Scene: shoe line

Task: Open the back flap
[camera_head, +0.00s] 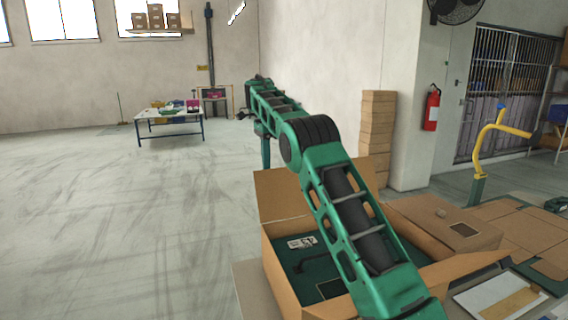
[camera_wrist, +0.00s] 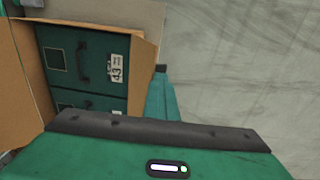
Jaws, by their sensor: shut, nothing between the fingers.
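The open cardboard box (camera_head: 283,290) stands on the table in the head view, with green boxes (camera_head: 330,255) inside; one bears a white label. Its back flap (camera_head: 283,194) stands up, roughly upright, at the far side. In the wrist view the box is at the left, its green contents (camera_wrist: 85,55) showing, and a brown panel (camera_wrist: 143,80) is along its right side. My gripper (camera_wrist: 161,69) is shut and empty, just outside that panel; whether it touches is unclear. In the head view my arm reaches over and down behind the back flap, which hides the fingertips.
A flap (camera_head: 465,268) spreads out at the box's right. Flat cardboard (camera_head: 530,230) and a white sheet (camera_head: 490,295) lie on the right. A stack of cartons (camera_head: 377,125) stands by the wall. The floor (camera_head: 110,220) left of the box is clear.

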